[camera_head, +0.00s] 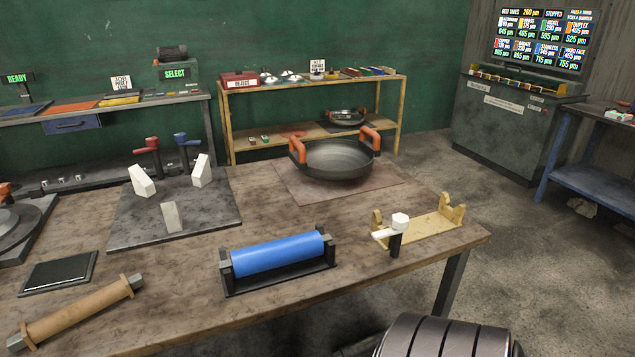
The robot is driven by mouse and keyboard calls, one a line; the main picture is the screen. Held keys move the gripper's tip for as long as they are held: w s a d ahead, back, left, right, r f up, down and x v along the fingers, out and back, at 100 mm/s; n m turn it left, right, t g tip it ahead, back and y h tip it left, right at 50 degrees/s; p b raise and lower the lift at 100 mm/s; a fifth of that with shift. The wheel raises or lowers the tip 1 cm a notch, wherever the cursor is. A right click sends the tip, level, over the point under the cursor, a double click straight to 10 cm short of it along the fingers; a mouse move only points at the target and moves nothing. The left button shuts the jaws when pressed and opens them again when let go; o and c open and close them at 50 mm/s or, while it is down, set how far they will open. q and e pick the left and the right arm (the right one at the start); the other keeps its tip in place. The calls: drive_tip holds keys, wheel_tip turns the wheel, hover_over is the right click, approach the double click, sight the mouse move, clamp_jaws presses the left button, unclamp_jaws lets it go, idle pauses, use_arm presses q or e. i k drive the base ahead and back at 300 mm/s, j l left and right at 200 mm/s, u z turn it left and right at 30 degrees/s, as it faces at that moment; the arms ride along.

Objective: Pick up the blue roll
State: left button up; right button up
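The blue roll (277,253) lies across a black cradle (281,283) near the front edge of the brown worktable (340,222). It is held level between the cradle's two upright ends, its left end slightly nearer to me. Neither of my grippers shows in the head view.
A tan roll (75,313) and a dark flat tablet (59,273) lie left of the cradle. A yellow stand (420,229) with a small black post is to the right. A grey plate (175,228) with white blocks and a two-handled pan (338,160) are behind. Bare tabletop surrounds the cradle.

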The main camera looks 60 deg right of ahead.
sight(246, 261)
drive_tip(key=z, duration=1.6)
drive_tip(key=k+j+u, duration=0.1)
drive_tip(key=u, duration=0.2)
drive_tip(key=j, duration=0.1)
